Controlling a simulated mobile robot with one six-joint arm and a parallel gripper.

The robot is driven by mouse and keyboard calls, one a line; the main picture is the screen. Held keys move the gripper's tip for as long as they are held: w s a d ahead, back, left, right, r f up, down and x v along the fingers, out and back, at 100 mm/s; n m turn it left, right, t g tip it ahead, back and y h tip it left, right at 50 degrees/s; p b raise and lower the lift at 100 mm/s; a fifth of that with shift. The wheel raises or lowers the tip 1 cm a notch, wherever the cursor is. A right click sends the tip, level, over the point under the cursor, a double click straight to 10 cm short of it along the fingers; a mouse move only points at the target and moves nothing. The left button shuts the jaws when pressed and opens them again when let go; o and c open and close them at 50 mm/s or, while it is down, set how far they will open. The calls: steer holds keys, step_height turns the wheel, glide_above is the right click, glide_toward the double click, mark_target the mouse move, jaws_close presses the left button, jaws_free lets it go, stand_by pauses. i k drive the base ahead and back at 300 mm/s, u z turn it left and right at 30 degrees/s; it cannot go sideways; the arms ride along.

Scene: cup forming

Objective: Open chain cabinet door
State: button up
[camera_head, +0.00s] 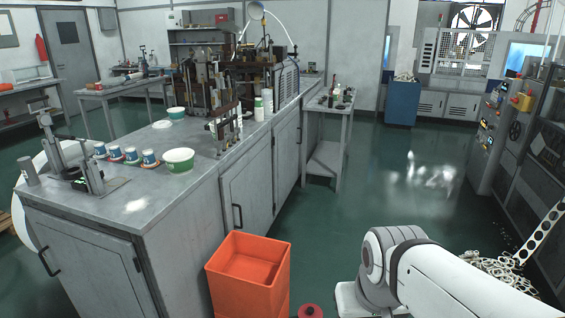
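A long grey cabinet (190,258) with a metal worktop runs from the front left towards the back. Its end door (88,268) has a black handle (47,262) at the left. On its long side, one grey door (255,185) has a black handle (237,217) low at its left edge, and another door (287,155) is farther back. These doors look shut. I cannot tell which one is the chain cabinet door. My white arm shows at the bottom right; my gripper is out of view.
An orange bin (247,276) stands on the floor against the cabinet's long side, with a red round object (310,311) beside it. A pale chain pile (492,272) lies at the right, near a control machine (490,130). The green floor between is clear.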

mark_target(285, 134)
steer(key=k, duration=0.95)
steer(key=z, duration=0.2)
steer(key=i, duration=1.75)
steer(key=z, duration=0.65)
steer(key=i, duration=3.15)
steer(key=u, duration=0.8)
steer(key=i, duration=2.15)
steer(key=u, duration=0.15)
